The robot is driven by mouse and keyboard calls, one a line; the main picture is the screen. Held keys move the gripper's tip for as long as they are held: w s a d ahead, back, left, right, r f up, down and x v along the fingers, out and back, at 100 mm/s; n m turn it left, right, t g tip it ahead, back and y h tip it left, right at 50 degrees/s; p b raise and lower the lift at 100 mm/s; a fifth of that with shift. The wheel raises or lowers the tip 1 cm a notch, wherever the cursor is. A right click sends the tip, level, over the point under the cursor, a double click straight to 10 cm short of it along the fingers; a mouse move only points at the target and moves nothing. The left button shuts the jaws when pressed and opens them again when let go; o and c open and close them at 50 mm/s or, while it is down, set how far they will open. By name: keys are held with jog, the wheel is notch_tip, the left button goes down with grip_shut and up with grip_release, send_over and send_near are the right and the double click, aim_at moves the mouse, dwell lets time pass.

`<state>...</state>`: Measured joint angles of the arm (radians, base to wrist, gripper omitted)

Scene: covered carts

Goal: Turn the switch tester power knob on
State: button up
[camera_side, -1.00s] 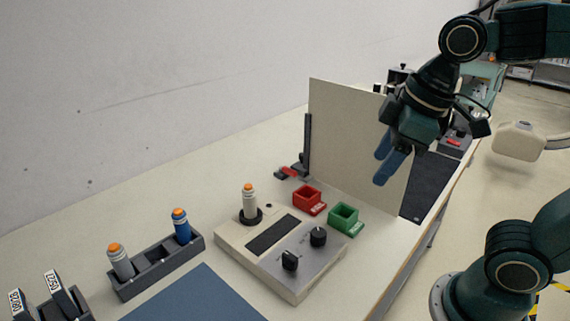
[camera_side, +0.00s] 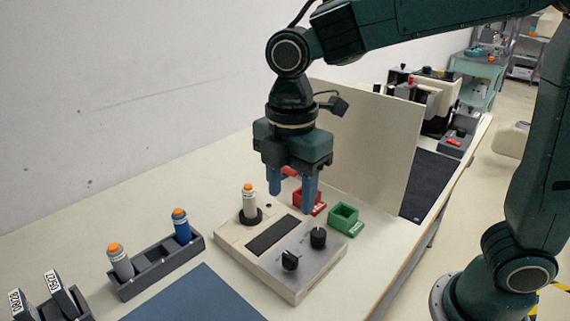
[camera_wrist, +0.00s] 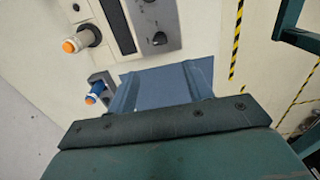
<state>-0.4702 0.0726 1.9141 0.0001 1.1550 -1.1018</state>
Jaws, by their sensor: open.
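The switch tester (camera_side: 309,276) is a pale box on the table with a dark panel and two black knobs, one nearer the front (camera_side: 290,260) and one farther back (camera_side: 318,238). Their labels are too small to read. A white switch with an orange top (camera_side: 249,201) stands upright in its round socket. My gripper (camera_side: 290,202) is open and empty, its blue fingers pointing down above the tester's back part, apart from the knobs. In the wrist view the tester (camera_wrist: 172,28) shows at the top with one knob (camera_wrist: 159,39), beyond the finger tips.
A dark rack (camera_side: 158,268) holds a grey and a blue switch at the left. A red bin (camera_side: 318,208) and a green bin (camera_side: 345,219) stand behind the tester. An upright beige panel (camera_side: 375,150) rises behind them. A blue mat (camera_side: 195,300) lies bare in front.

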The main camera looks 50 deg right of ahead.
aim_at(290, 255)
jog(key=shift+f, duration=0.15)
notch_tip(290, 255, down, 14)
jog(key=shift+r, duration=0.25)
dwell(0.6)
jog(key=c, duration=1)
